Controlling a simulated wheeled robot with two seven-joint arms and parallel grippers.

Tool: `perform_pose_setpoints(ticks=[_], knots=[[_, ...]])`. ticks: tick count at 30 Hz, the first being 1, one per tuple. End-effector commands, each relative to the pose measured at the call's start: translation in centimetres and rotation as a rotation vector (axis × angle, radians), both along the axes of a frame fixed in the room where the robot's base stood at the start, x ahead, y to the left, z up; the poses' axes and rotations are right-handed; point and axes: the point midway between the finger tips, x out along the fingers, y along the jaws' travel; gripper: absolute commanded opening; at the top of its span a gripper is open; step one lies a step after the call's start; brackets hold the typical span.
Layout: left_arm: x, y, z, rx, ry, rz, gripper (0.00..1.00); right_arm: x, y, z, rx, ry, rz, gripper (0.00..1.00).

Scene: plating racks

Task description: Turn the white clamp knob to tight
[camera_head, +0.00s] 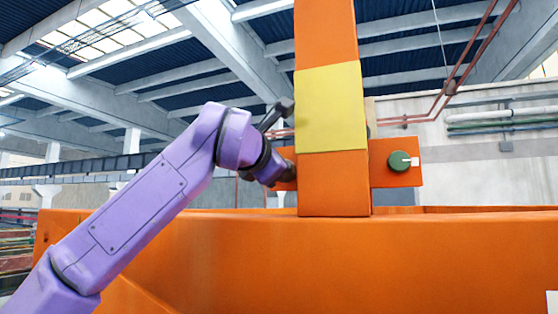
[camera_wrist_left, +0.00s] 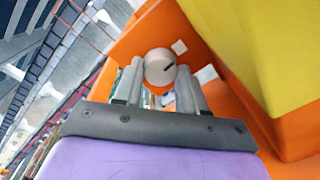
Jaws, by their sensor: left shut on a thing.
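The white clamp knob (camera_wrist_left: 158,66) shows in the left wrist view on an orange plate (camera_wrist_left: 150,35). It has a short dark line on its face, slanting toward the upper right. A small white square mark (camera_wrist_left: 180,47) is on the plate up and right of the knob. My left gripper (camera_wrist_left: 160,85) is shut on the knob, with one finger on each side. In the head view my left gripper (camera_head: 284,174) is at the left side of the orange post, and the white knob is hidden there. My right gripper is not in view.
A thick orange post (camera_head: 333,185) with a yellow band (camera_head: 330,108) stands right beside my left gripper. A green knob (camera_head: 399,161) sits on an orange plate right of the post. A wide orange beam (camera_head: 400,260) runs across in front.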

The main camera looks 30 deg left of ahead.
Motion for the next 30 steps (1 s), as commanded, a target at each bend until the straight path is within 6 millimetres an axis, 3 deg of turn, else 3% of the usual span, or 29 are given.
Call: perform_pose_setpoints(ticks=[23,24,26,30], knots=[[-0.02,-0.03,0.07,0.105,0.023,0.001,0.10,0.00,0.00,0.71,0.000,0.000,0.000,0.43],[-0.02,-0.03,0.07,0.105,0.022,0.000,0.44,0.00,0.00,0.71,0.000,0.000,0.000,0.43],[-0.02,-0.03,0.07,0.105,0.024,0.000,0.63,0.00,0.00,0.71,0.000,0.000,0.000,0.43],[-0.01,-0.03,0.05,0.105,0.024,0.000,0.66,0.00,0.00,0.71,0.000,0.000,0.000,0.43]])
